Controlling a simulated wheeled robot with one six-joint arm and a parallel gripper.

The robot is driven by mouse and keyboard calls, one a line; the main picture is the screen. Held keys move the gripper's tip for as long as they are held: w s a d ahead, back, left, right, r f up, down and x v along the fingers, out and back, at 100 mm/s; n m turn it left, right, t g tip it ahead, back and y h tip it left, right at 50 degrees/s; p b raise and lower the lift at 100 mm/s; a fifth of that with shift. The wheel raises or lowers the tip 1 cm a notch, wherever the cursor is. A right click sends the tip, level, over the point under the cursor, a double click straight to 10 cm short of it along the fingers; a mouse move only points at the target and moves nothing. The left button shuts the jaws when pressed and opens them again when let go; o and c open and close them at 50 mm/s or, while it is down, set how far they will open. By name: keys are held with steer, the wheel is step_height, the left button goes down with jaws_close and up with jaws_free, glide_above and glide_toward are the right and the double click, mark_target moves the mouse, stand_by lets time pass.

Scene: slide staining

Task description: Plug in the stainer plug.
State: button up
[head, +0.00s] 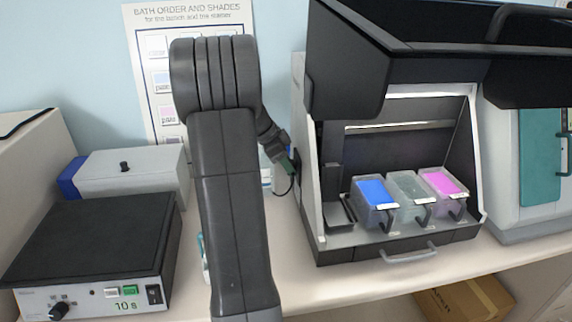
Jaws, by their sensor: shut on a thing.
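The stainer (306,200) is a white-sided cabinet with its dark hood raised, standing right of centre. My gripper (289,162) is at the left side of the stainer, shut on the small stainer plug (292,168). A thin black cord (287,190) hangs in a loop just below the plug. The plug is right by the stainer's left side wall, and a small dark patch shows on the wall there. It is too small and partly hidden to tell whether the plug is in a socket or just short of it.
Blue, clear and pink baths (408,189) stand inside the stainer. A black-topped hotplate (92,240) reading 10 s and a grey box (130,170) are at left. A poster (158,60) hangs behind. The bench (300,285) is bare in front.

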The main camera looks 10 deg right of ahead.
steer(key=shift+d+r, duration=0.1)
steer(key=shift+d, duration=0.15)
steer(key=o, duration=1.1)
steer(key=shift+w, duration=0.15)
steer(key=shift+o, duration=0.2)
steer(key=b+v, duration=0.1)
steer(key=v, duration=1.3)
steer(key=shift+a, duration=0.2)
steer(key=shift+w+f, duration=0.1)
steer(key=shift+f, duration=0.15)
steer(key=x, duration=1.2)
steer(key=shift+s+d+p, duration=0.2)
steer(key=shift+d+p, duration=0.15)
steer(key=shift+d, duration=0.1)
